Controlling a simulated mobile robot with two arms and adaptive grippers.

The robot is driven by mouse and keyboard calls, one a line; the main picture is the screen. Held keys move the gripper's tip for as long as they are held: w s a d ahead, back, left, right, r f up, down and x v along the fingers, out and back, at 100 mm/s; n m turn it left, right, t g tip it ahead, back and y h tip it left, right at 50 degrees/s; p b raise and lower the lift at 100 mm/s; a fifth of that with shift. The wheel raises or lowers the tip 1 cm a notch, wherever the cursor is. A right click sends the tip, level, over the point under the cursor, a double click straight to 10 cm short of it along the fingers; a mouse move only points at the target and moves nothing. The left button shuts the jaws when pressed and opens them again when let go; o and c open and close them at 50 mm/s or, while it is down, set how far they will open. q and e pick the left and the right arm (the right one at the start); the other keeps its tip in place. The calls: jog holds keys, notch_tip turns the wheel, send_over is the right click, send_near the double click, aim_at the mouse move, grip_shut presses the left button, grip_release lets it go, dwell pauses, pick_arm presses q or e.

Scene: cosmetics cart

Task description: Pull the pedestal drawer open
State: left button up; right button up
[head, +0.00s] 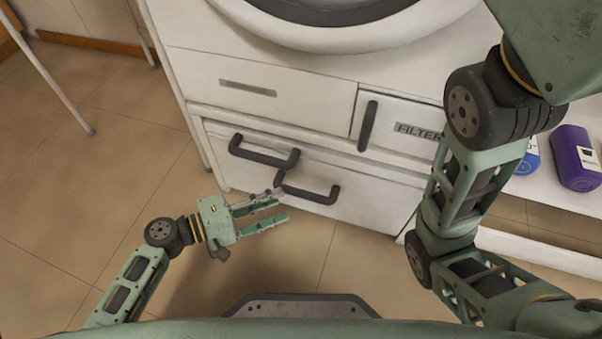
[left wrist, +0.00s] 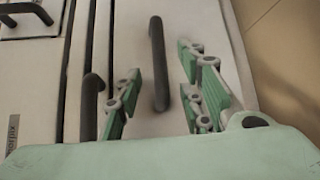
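The white pedestal front (head: 375,206) is the lowest part of the white machine in the head view. Two dark bar handles show on it, a left one (head: 264,152) and a right one (head: 308,190). My left gripper (head: 282,206) is open in front of this front, its fingertips close to the left end of the right handle in the picture. In the left wrist view a dark handle (left wrist: 157,65) appears between the two spread fingers, and another (left wrist: 90,108) lies left of them. I cannot tell whether the fingers touch a handle. My right gripper is out of view.
A filter door (head: 405,128) with an upright dark handle (head: 368,126) is above the pedestal. A white shelf (head: 545,195) at right holds a purple container (head: 574,158) and a blue one. Tiled floor (head: 80,175) at left is mostly clear, apart from thin white legs.

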aim_at(295, 195)
pick_arm(q)
jog(key=x, duration=0.7)
jog(key=shift+w+d, duration=0.15)
jog(key=shift+d, duration=0.2)
grip_shut()
